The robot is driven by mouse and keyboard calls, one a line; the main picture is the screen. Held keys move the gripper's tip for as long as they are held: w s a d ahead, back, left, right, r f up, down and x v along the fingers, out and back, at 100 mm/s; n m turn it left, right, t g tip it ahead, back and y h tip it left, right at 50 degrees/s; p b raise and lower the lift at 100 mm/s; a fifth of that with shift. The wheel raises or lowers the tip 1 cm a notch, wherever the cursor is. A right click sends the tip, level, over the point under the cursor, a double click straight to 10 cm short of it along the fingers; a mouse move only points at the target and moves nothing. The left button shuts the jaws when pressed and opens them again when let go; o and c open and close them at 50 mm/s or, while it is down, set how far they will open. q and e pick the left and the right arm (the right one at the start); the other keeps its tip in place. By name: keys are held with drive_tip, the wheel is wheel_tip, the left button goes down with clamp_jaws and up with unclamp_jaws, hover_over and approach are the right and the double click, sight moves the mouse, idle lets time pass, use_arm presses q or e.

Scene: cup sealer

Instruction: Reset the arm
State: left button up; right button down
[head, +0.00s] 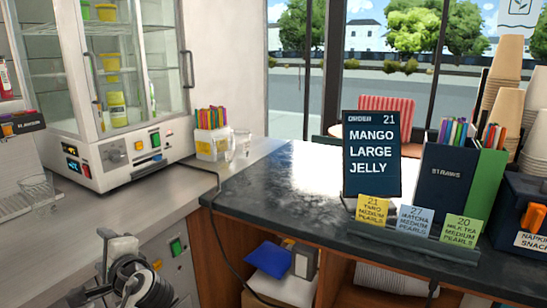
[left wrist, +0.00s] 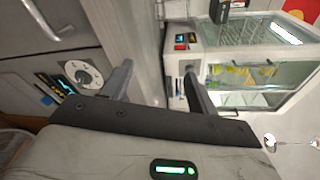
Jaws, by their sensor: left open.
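My left gripper (left wrist: 157,78) shows in the left wrist view with its two dark fingers spread apart and nothing between them. In the head view, part of my left arm shows low at the left, in front of the grey counter (head: 62,222). It is apart from the glass-door cabinet (head: 118,85) behind it. The same cabinet appears turned on its side in the left wrist view (left wrist: 250,75). My right gripper is not in either view.
A dark counter (head: 275,195) holds an order sign (head: 371,155) reading "Mango large jelly". A tag rail (head: 412,243), a straw box (head: 447,185) and stacked cups (head: 505,95) stand at the right. A straw holder (head: 211,140) and clear cups (head: 241,144) stand near the cabinet.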

use_arm(q)
drive_tip(key=s+d+f+n+h, duration=0.1)
drive_tip(key=s+d+f+h, duration=0.45)
drive_tip(key=f, duration=0.45)
drive_tip(key=s+d+f+h, duration=0.4)
drive_tip(key=d+f, duration=0.2)
drive_tip(key=f, duration=0.4)
drive_tip(key=s+d+f+n+h, duration=0.2)
drive_tip(key=s+d+n+h, duration=0.1)
drive_tip(key=s, duration=0.4)
drive_tip(key=s+d+f+n+h, duration=0.2)
drive_tip(key=s+d+n+h, duration=0.1)
drive_tip(key=s+d, duration=0.3)
drive_tip(key=shift+s+f+n, duration=0.4)
drive_tip(key=shift+s+n, duration=0.4)
drive_tip(key=shift+s, duration=0.3)
drive_tip(key=shift+h, duration=0.25)
